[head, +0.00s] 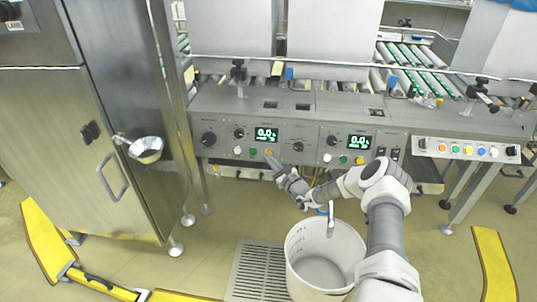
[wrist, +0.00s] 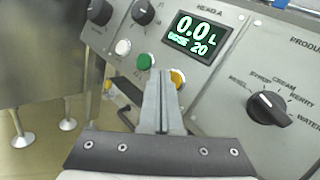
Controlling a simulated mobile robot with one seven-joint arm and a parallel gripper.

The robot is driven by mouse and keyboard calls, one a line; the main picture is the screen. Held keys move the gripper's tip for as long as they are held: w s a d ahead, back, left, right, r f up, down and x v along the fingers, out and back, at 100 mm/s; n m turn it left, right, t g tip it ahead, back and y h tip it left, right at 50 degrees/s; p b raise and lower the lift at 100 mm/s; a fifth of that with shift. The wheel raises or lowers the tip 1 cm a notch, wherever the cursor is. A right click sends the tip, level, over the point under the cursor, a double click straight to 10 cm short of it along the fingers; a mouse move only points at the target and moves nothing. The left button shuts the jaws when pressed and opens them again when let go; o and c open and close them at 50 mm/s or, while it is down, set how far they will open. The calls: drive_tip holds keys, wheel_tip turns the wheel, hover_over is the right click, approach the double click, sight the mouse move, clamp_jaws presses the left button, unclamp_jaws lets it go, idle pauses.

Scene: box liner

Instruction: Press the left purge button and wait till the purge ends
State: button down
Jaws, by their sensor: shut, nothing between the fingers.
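The left control panel, labelled HEAD A in the wrist view, has a lit display (wrist: 196,37) reading 0.0 L with a smaller line ending in 20. Below it sit a white button (wrist: 122,47), a green button (wrist: 145,61) and a yellow-orange button (wrist: 178,78). I cannot read which is marked purge. My gripper (wrist: 161,74) is shut and empty, its tips between the green and yellow buttons in the wrist view and partly covering the yellow one. I cannot tell whether they touch it. In the head view my gripper (head: 272,160) is just below the orange button (head: 268,152).
A white bucket (head: 325,250) stands on the floor below, beside a floor grate (head: 257,270). A second panel with its own display (head: 359,142) is to the right. A steel cabinet (head: 80,150) with a metal cup (head: 146,149) stands at left.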

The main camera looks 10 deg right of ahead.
drive_tip(key=shift+w, duration=0.2)
drive_tip(key=shift+w+d+f, duration=0.1)
drive_tip(key=shift+w+f, duration=0.05)
drive_tip(key=shift+w, duration=0.05)
drive_tip(key=shift+w+d+f, duration=0.1)
drive_tip(key=shift+w+d, duration=0.05)
drive_tip(key=shift+w, duration=0.2)
idle(0.8)
idle(0.4)
drive_tip(key=shift+s+a+r+p, duration=0.15)
drive_tip(key=shift+s+p, duration=0.25)
drive_tip(key=shift+p, duration=0.1)
drive_tip(key=shift+s+a+r+p, duration=0.1)
drive_tip(key=shift+s+p, duration=0.25)
drive_tip(key=shift+p, duration=0.1)
drive_tip(key=s+p, duration=0.1)
drive_tip(key=p, duration=0.1)
drive_tip(key=s+a+r+p, duration=0.1)
drive_tip(key=s, duration=0.1)
drive_tip(key=s+p, duration=0.1)
drive_tip(key=p, duration=0.1)
drive_tip(key=shift+s+a+r+p, duration=0.25)
drive_tip(key=shift+r+p, duration=0.05)
